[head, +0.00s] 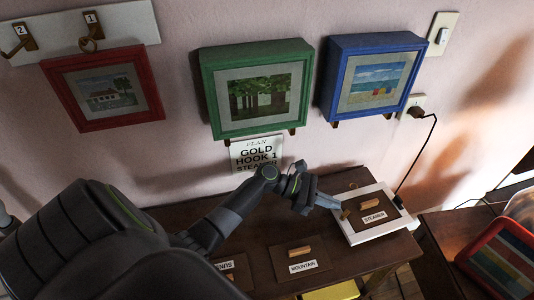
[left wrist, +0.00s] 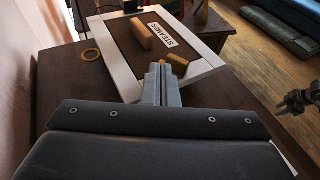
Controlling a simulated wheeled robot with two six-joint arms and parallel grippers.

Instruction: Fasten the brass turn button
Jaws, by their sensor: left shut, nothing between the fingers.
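A white picture frame (head: 349,233) lies flat on the table, its dark back panel (head: 386,215) labelled STEAMER and bearing a wooden block (head: 370,204). The block also shows in the left wrist view (left wrist: 141,33). A small brass-coloured piece (left wrist: 178,63), which looks like the turn button, sits at the frame's near edge; it also shows in the head view (head: 345,213). My left gripper (head: 336,205) is shut and empty, its tips (left wrist: 163,72) right beside that piece; I cannot tell whether they touch. A dark jointed part (left wrist: 297,101), probably my right gripper, is at the right edge.
Panels labelled MOUNTAIN (head: 301,258) and another partly hidden one lie on the table (head: 350,262). A brass ring (left wrist: 91,55) lies left of the frame. Red, green (head: 256,88) and blue frames are on the wall. A cord (head: 418,160) hangs behind the table's right end.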

